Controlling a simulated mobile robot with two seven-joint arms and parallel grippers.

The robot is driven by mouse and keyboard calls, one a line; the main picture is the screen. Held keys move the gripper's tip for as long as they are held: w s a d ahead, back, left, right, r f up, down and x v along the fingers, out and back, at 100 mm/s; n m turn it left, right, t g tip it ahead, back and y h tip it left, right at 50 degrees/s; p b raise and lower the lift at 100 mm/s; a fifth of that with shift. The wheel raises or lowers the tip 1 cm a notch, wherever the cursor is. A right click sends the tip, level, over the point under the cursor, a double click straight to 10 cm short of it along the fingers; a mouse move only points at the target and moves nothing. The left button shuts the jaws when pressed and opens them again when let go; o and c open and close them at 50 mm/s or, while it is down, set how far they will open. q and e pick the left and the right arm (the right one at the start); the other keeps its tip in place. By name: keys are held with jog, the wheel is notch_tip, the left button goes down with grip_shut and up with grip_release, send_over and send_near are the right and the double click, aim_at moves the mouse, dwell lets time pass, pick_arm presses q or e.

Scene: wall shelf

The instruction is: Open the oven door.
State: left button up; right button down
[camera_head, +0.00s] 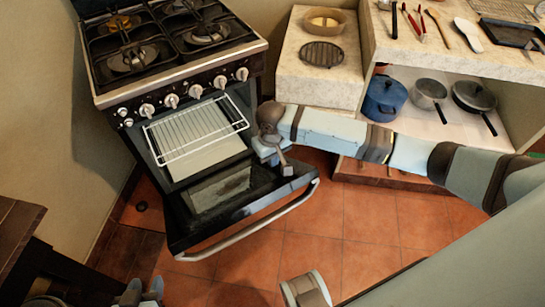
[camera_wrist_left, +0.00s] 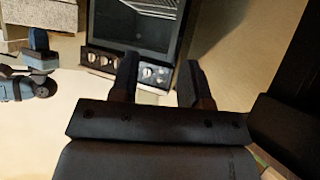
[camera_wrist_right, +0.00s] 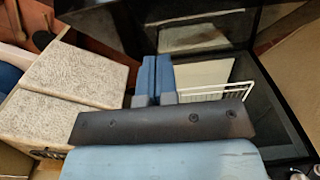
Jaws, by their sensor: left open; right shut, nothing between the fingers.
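The oven (camera_head: 185,100) stands at the upper left in the head view. Its door (camera_head: 225,193) is hinged down and stands partly to mostly open, with the silver handle (camera_head: 250,228) along its lower outer edge. A wire rack (camera_head: 195,128) shows inside. My right gripper (camera_head: 287,169) is shut and empty, over the right side of the door near the opening; I cannot tell whether it touches the door. In the right wrist view its closed fingers (camera_wrist_right: 152,75) are in front of the dark oven parts. My left gripper (camera_head: 143,290) is open and empty, low and away from the door.
A stone-topped counter (camera_head: 318,85) stands right of the oven. A shelf (camera_head: 430,120) beyond it holds a blue pot (camera_head: 384,98) and pans. A dark wooden table (camera_head: 18,230) is at the left. Tiled floor (camera_head: 350,215) is clear before the door.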

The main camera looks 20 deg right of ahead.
jog(key=b, duration=0.1)
send_over(276, 186)
jog(key=w, duration=0.2)
notch_tip(276, 186, down, 6)
jog(key=shift+w+a+f, duration=0.1)
jog(key=shift+a, duration=0.05)
jog(key=shift+s+f+b, duration=0.3)
jog(key=shift+s+f, duration=0.4)
jog(key=shift+s, duration=0.05)
pick_arm(q)
jog(key=shift+w+d+f, duration=0.15)
jog(key=shift+w+d, duration=0.05)
pick_arm(e)
jog(key=shift+s+f, duration=0.4)
